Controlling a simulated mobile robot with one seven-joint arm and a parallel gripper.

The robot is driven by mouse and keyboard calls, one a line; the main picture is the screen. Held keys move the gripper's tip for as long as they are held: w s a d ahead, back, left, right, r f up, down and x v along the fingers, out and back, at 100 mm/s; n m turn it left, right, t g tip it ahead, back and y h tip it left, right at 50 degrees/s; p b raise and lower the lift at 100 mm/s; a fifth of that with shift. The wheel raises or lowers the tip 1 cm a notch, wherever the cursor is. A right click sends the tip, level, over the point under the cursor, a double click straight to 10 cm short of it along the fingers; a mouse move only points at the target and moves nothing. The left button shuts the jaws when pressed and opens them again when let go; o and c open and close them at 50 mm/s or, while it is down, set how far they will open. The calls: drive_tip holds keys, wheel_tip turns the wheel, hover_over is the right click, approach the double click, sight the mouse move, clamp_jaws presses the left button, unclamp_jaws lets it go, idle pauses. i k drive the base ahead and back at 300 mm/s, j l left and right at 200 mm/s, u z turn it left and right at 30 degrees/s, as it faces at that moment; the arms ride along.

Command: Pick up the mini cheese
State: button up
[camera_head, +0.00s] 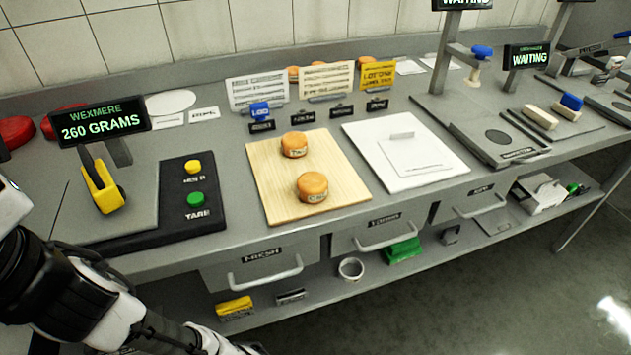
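Two small orange cheese wheels lie flat on a light wooden board (262,180) in the middle of the counter. The rear wheel (294,144) sits near the board's back, and the front wheel (312,186) sits near its front right. Both carry small labels too small to read, and I cannot tell which one is the mini cheese. More orange wheels (293,72) are partly hidden behind cards at the back. My arm crosses the lower left, below the counter's front edge and well apart from the wheels. My gripper's fingers are out of the picture.
A scale with a yellow tool (104,188) and a display (103,122) reading 260 GRAMS stands at left. Upright cards (258,90) and small black signs line the back. A white board (386,172) lies right of the wooden one. Drawer handles (265,274) project below the counter.

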sight(313, 187)
drive_tip(key=l+u, duration=0.5)
drive_tip(key=l, duration=1.5)
drive_tip(key=l+u, duration=0.25)
drive_tip(key=l, duration=0.75)
drive_tip(key=i+l, duration=0.3)
drive_tip(key=l+u, duration=0.05)
